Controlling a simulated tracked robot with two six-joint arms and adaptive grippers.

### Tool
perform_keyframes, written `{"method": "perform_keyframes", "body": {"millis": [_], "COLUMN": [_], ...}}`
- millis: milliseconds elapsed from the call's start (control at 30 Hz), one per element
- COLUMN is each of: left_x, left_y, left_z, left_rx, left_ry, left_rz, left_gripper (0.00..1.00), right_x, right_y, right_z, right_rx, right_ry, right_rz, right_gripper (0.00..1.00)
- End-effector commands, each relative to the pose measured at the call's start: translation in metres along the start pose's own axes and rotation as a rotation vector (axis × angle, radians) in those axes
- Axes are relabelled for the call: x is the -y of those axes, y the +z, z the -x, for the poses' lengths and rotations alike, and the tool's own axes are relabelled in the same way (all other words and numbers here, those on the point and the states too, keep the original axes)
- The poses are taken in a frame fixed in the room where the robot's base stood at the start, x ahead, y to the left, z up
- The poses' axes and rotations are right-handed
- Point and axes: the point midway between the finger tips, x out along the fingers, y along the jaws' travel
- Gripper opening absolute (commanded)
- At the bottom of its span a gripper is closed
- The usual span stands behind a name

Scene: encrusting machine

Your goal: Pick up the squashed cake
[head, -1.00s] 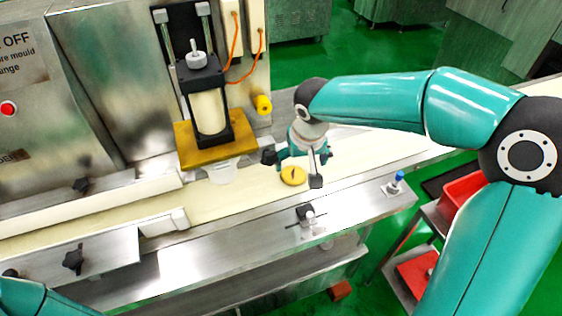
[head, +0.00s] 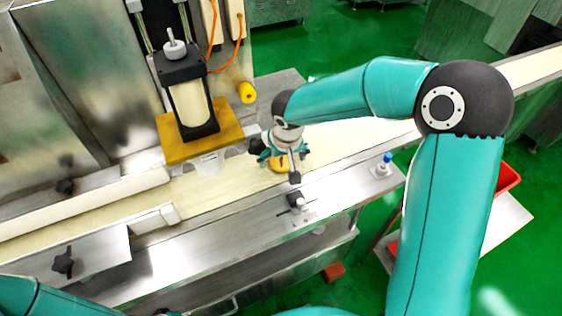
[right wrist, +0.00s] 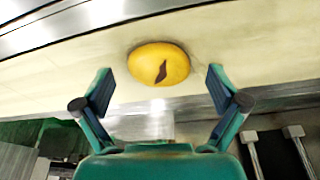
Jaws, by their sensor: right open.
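The squashed cake (head: 279,164) is a flat yellow disc with a dark mark on top. It lies on the cream conveyor belt (head: 232,183), partly hidden by my right gripper in the head view. In the right wrist view the cake (right wrist: 159,64) lies just beyond and between the fingertips. My right gripper (head: 276,163) is open and empty, low over the belt at the cake; its two fingers also show in the right wrist view (right wrist: 160,88), spread wider than the cake. I cannot tell whether they touch it. My left gripper is not in view; part of my left arm shows at lower left.
The stamping press with a yellow plate (head: 170,142) and clear mould (head: 209,163) stands left of my right gripper. The belt to the right is clear.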

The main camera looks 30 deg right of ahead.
Motion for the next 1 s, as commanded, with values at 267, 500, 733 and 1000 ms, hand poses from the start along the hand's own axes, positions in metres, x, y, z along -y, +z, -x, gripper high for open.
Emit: {"method": "perform_keyframes", "body": {"millis": [267,500,733,1000], "left_x": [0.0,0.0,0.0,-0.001], "left_y": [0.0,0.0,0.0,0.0], "left_z": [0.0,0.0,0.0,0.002], "left_rx": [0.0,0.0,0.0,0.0], "left_ry": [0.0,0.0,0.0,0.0], "left_rz": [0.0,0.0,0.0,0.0], "left_gripper": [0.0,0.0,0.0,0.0], "right_x": [0.0,0.001,0.001,0.001], "right_y": [0.0,0.0,-0.001,-0.006], "right_z": [0.0,0.001,0.001,0.017], "right_rx": [0.0,-0.001,-0.001,-0.003], "right_ry": [0.0,0.0,0.0,0.0], "right_rz": [0.001,0.001,0.001,0.0], "right_gripper": [0.65,0.25,0.25,0.25]}}
